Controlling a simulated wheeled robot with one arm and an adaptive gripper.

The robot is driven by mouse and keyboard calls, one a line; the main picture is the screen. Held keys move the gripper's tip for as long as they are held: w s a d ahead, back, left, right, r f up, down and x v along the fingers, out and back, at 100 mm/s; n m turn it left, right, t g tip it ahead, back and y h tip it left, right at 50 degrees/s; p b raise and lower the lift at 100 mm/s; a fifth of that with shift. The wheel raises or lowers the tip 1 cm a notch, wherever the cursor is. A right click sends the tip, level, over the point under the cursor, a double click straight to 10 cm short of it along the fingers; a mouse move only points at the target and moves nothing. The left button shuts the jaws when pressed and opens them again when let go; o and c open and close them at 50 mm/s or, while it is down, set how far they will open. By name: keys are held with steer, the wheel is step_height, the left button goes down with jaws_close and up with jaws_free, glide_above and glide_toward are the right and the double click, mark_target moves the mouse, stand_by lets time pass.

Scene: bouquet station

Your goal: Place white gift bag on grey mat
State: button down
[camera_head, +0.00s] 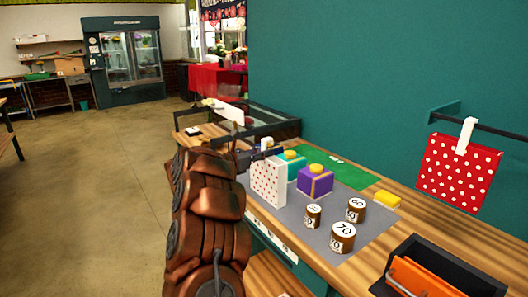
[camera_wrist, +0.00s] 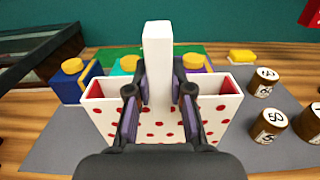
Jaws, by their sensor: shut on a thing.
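The white gift bag with red dots (camera_head: 267,184) is upright over the left part of the grey mat (camera_head: 333,206). Its bottom looks on or just above the mat; I cannot tell if it touches. My gripper (camera_head: 268,154) is shut on the bag's white upright handle, which stands between the two fingers in the wrist view (camera_wrist: 158,85). The bag's open top and red inside (camera_wrist: 215,88) face the wrist camera. The grey mat also shows beside the bag in the wrist view (camera_wrist: 55,150).
A teal box (camera_head: 293,166) and a purple box (camera_head: 315,181) stand close behind the bag. Several numbered cylinders (camera_head: 342,238) stand on the mat's right. A yellow block (camera_head: 387,199), a black tray (camera_head: 402,262) and a hanging red dotted bag (camera_head: 458,175) are further right.

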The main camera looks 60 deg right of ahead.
steer(key=shift+f, duration=0.2)
steer(key=c, duration=1)
jaws_free()
steer(key=shift+c, duration=0.2)
steer(key=shift+r, duration=0.1)
steer(key=shift+r, duration=0.15)
steer(key=b+v, duration=0.2)
steer(key=v, duration=1)
